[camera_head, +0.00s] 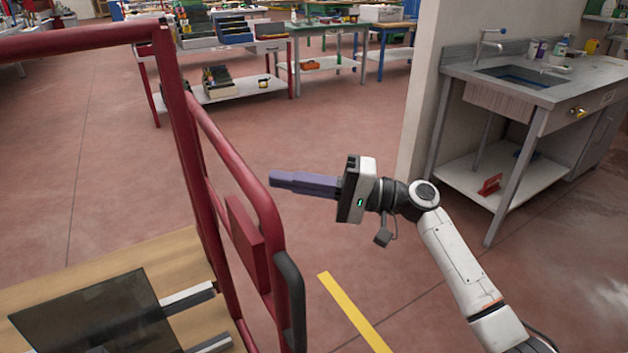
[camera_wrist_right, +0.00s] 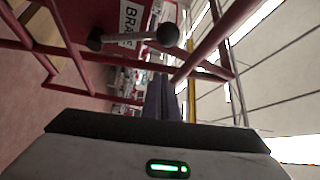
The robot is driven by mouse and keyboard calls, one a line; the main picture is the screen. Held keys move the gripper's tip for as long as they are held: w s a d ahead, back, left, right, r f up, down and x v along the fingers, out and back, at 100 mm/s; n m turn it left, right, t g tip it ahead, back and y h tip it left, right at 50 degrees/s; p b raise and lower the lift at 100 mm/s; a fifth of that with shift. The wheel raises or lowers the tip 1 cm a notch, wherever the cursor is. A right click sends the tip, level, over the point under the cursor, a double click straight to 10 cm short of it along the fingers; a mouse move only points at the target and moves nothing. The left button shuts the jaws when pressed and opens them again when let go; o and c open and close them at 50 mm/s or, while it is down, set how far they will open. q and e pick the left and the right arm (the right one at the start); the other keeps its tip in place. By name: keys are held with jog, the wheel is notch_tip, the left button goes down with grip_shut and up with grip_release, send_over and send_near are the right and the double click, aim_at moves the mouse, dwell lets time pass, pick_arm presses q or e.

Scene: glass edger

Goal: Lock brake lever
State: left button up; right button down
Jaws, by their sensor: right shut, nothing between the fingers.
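The brake lever (camera_wrist_right: 134,38) shows in the right wrist view as a short grey bar with a dark pivot at its left end and a dark round knob at its right end. It lies beside a white label reading "BRA…" on a red plate (camera_wrist_right: 85,14) of the cart. In the head view the lever is not visible; the red plate (camera_head: 246,238) shows from its edge. My right gripper (camera_head: 272,179) is shut and empty, pointing left near the upright rail. In the wrist view its fingers (camera_wrist_right: 163,80) point toward the knob, apparently apart from it. My left gripper is not in view.
The red cart frame (camera_head: 178,120) rises close to my right gripper, with a black handle (camera_head: 290,300). A dark glass sheet (camera_head: 95,318) lies on the wooden cart bed. A sink bench (camera_head: 540,90) stands to the right. Open floor lies beyond.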

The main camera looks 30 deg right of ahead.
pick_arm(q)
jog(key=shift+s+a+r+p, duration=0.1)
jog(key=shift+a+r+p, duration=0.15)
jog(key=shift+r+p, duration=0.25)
pick_arm(e)
jog(key=s, duration=0.1)
jog(key=a, duration=0.1)
jog(key=s+a, duration=0.1)
jog(key=shift+s+a+f, duration=0.25)
jog(key=shift+s, duration=0.1)
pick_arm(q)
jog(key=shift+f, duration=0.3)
pick_arm(e)
jog(key=shift+f, duration=0.1)
